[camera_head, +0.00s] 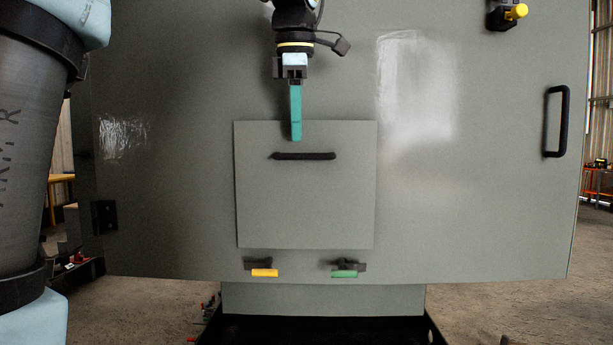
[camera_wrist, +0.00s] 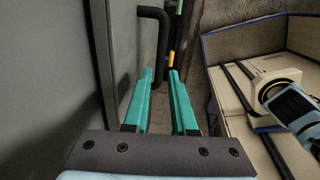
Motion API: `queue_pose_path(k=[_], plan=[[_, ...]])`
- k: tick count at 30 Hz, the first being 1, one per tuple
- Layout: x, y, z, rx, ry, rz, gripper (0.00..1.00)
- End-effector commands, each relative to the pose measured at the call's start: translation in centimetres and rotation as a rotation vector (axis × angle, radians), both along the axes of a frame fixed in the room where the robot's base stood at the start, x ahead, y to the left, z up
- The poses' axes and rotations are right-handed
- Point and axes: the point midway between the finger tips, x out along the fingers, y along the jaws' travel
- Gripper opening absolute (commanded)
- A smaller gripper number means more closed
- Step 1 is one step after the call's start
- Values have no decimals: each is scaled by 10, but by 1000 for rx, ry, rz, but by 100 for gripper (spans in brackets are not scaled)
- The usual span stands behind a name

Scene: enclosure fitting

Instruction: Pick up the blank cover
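The blank cover (camera_head: 305,205) is a grey square plate on the front of the large grey enclosure door. It has a black horizontal bar handle (camera_head: 305,156) near its top. My gripper (camera_head: 296,137) points down in front of the cover's top edge, with its teal fingertips just above the handle. In the wrist view my gripper (camera_wrist: 159,75) is open and no object is held. The handle (camera_wrist: 162,35) lies ahead of the fingertips there, in line with the gap between them. The far end of the handle's bar is partly hidden by the fingers.
A yellow latch (camera_head: 264,272) and a green latch (camera_head: 344,273) sit below the cover. A black door handle (camera_head: 556,122) is at the right, with a yellow-tipped fitting (camera_head: 515,12) above. A blue-edged box (camera_wrist: 238,45) stands on the right in the wrist view.

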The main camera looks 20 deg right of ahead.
Motion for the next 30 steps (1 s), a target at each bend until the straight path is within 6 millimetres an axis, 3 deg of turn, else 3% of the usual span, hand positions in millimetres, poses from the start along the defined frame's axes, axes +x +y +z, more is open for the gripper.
queue_pose_path(k=[4, 13, 21, 30], plan=[[4, -1, -25, 4, 4, 0, 25], [9, -5, -48, 3, 2, 0, 25], [14, -12, -84, 3, 2, 0, 25], [16, -13, -92, 1, 1, 0, 25]])
